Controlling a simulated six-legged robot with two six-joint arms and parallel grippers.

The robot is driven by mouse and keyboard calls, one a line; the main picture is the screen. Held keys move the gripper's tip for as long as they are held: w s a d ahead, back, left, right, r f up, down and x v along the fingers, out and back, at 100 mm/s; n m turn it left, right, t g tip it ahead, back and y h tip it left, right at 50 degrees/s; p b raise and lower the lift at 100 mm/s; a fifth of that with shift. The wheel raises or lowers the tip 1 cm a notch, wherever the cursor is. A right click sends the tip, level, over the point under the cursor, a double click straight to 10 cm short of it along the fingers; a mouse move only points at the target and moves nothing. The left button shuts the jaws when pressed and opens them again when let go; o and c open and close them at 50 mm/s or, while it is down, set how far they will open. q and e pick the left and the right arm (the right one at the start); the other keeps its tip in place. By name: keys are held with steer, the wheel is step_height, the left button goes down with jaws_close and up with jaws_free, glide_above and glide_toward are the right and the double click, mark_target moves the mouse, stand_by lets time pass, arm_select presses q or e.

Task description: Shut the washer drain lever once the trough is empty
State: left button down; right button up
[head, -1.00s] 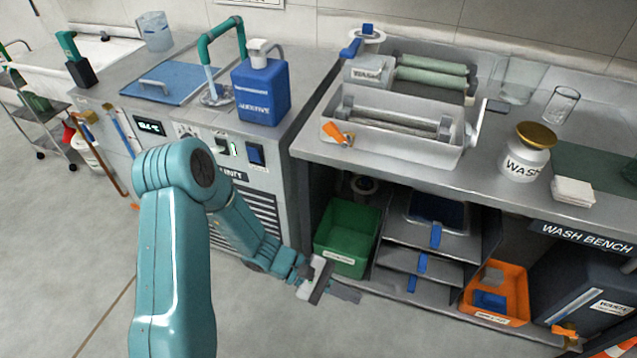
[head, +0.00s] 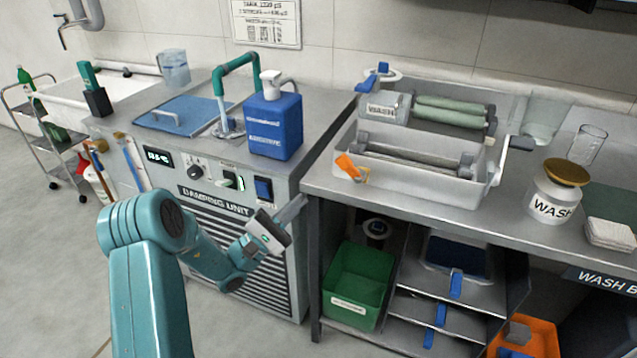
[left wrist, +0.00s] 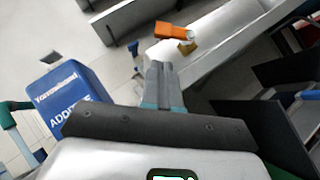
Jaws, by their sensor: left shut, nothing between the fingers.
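The washer trough (head: 415,187) is a pale grey tray with a roller across it, on the bench's left end. I cannot tell whether liquid is in it. The drain lever (head: 347,166) is an orange handle on a small brass valve (head: 362,175) at the trough's front left corner. In the left wrist view the lever (left wrist: 171,30) stands out sideways from the brass part, ahead of the fingertips. My left gripper (head: 299,207) is shut and empty, lower and left of the lever and apart from it. The wrist view shows its fingers (left wrist: 160,70) together. My right gripper is not in view.
The damping unit (head: 225,213) with a blue additive bottle (head: 274,125) stands left of the bench. The bench's front edge (head: 400,212) lies below the trough. A green bin (head: 358,285) sits on the shelf below.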

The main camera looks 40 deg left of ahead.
mark_target(344, 159)
arm_select(q)
steer(key=x, duration=0.9)
steer(key=shift+w+p, duration=0.3)
steer(key=shift+d+r, duration=0.1)
steer(key=shift+d, duration=0.05)
steer(key=r+m+g, duration=0.1)
steer(key=m+g, duration=0.1)
steer(key=m, duration=0.1)
steer(key=d+r+m+g+h+b, duration=0.1)
steer(key=m+g, duration=0.1)
steer(key=m, duration=0.1)
steer(key=r+m+g+b, duration=0.1)
steer(key=r+m+g, duration=0.1)
steer(key=shift+w+d+r+m+g, duration=0.1)
steer(key=shift+w+d+m+g, duration=0.15)
steer(key=shift+d+m+g, duration=0.15)
